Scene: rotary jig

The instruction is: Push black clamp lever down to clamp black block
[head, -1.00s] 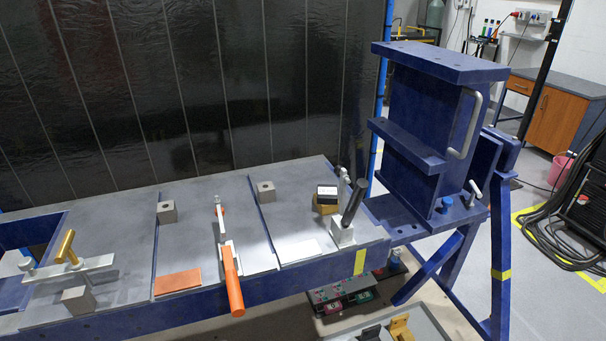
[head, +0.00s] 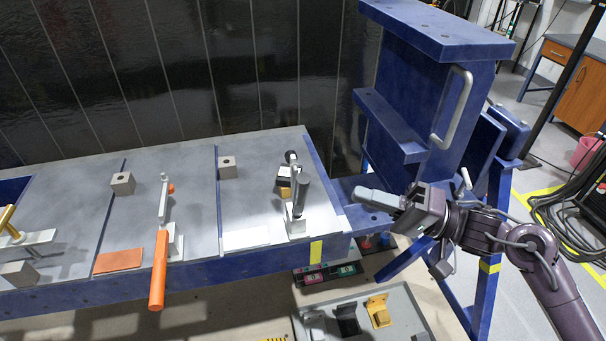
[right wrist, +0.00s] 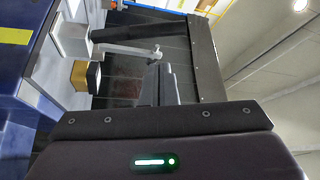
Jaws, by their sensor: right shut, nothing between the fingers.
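The black clamp lever (head: 302,193) stands raised and slightly tilted on its pale metal base (head: 296,222) at the right end of the bench. The lever (right wrist: 130,34), the black block (right wrist: 94,75) and the yellowish block (right wrist: 79,74) also show there. My left gripper is not in view.
A large blue bracket (head: 415,90) with a grey handle stands right behind my right gripper. An orange-handled clamp (head: 159,270) and an orange plate (head: 118,261) lie further left on the bench. A grey tray (head: 405,300) with parts stands below the front edge.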

